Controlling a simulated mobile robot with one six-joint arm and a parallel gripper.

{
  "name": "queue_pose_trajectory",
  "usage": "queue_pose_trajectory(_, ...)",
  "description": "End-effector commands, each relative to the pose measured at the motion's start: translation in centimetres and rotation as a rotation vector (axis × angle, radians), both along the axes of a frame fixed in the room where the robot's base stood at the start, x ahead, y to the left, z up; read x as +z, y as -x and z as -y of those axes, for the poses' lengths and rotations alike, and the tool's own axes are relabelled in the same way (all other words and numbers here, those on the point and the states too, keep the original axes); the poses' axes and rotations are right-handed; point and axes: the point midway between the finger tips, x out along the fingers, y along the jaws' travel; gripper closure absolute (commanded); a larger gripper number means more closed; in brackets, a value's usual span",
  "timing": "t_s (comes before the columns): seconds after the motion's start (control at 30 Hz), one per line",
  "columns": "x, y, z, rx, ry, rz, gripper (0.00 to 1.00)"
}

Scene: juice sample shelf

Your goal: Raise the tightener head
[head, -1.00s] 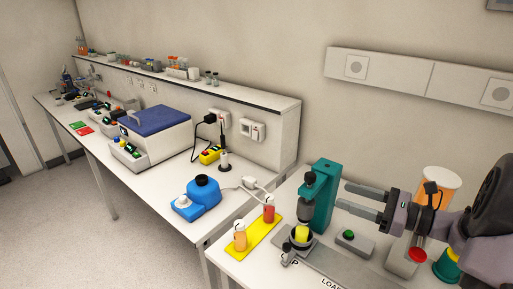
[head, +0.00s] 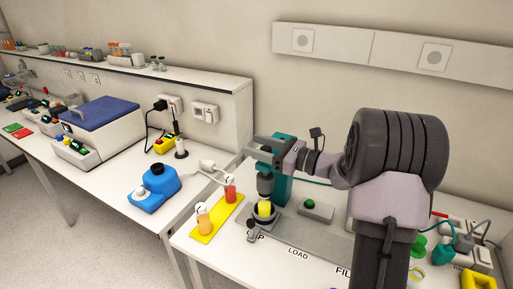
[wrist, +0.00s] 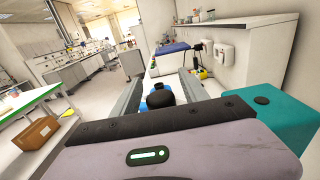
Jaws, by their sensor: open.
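The tightener is a teal stand (head: 283,185) with a dark grey head (head: 265,184). The head hangs just above a yellow item (head: 264,209) in a round dark holder on the grey plate. My gripper (head: 256,145) is at the top of the tightener, with its fingers pointing left and covering part of the stand's top. It is open, and I see nothing held in it. In the wrist view the two fingers (wrist: 162,92) are spread apart, and a teal part of the tightener (wrist: 268,115) is close on the right. Whether the fingers touch the tightener is unclear.
A yellow rack (head: 215,222) with orange and red samples stands left of the tightener. A blue bottle device (head: 155,187) sits on the neighbouring bench, beyond the fingers in the wrist view.

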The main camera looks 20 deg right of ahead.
Motion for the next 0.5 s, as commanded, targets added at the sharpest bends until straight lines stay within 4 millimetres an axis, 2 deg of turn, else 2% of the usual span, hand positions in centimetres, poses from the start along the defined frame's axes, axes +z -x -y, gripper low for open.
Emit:
queue_pose_trajectory(0.27, 0.00, -0.19, -0.18, 0.000, -0.001, -0.001, 0.48)
queue_pose_trajectory(0.5, -0.01, -0.18, -0.16, 0.001, -0.001, -0.001, 0.93)
